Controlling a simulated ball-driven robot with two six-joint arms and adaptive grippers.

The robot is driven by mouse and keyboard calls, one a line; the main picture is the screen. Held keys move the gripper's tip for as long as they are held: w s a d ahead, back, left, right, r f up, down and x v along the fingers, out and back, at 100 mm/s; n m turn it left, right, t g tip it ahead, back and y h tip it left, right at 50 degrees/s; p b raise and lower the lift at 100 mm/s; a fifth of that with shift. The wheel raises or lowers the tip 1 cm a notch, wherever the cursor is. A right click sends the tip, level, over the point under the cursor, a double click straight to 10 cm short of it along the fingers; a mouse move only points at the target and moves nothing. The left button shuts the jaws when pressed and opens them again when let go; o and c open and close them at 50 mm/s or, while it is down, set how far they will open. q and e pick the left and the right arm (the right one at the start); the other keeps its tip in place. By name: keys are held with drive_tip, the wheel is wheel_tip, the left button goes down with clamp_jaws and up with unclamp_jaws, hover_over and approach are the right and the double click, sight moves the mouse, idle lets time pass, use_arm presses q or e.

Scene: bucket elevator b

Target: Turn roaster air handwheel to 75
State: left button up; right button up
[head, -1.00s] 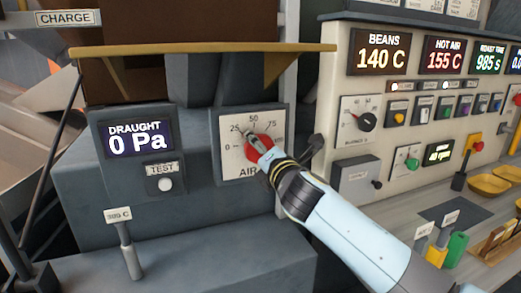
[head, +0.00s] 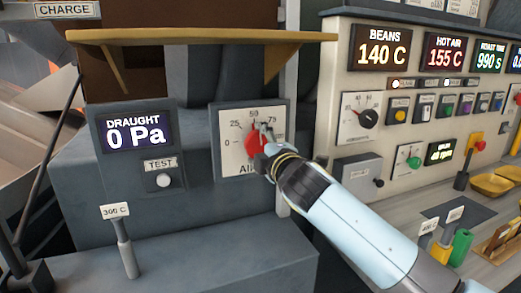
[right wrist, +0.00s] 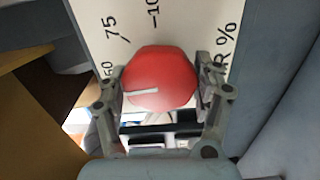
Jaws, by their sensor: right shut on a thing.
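The red roaster air handwheel (head: 252,138) sits on a white dial plate (head: 229,152) marked from 0 upward, with 25, 50 and 75 along the top. In the right wrist view, the handwheel (right wrist: 172,70) carries a white mark pointing left, roughly toward the 50 side and short of the 75 label. I cannot read its exact value. My right gripper (head: 263,150) is shut on the handwheel; the wrist view shows its two fingers (right wrist: 160,88) on opposite sides of the rim. The gripper hides part of the plate's lower right. My left gripper is not in view.
A draught display (head: 136,134) reading 0 Pa and a test button (head: 164,181) are left of the dial. A yellow-edged shelf (head: 190,37) overhangs above. A lever tagged 300 C (head: 123,240) stands at lower left. A control panel (head: 335,105) is at right.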

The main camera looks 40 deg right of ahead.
drive_tip(key=m, duration=0.2)
drive_tip(key=m+b, duration=0.2)
drive_tip(key=m, duration=0.1)
drive_tip(key=shift+f+m, duration=0.3)
drive_tip(key=shift+m+b, duration=0.95)
drive_tip(key=shift+m, duration=1.05)
drive_tip(key=o, duration=1.2)
drive_tip(key=shift+r, duration=0.2)
drive_tip(key=shift+s, duration=0.1)
drive_tip(key=shift+s+a, duration=0.1)
drive_tip(key=shift+s, duration=0.15)
drive_tip(key=v, duration=1.1)
drive_tip(key=shift+s, duration=0.2)
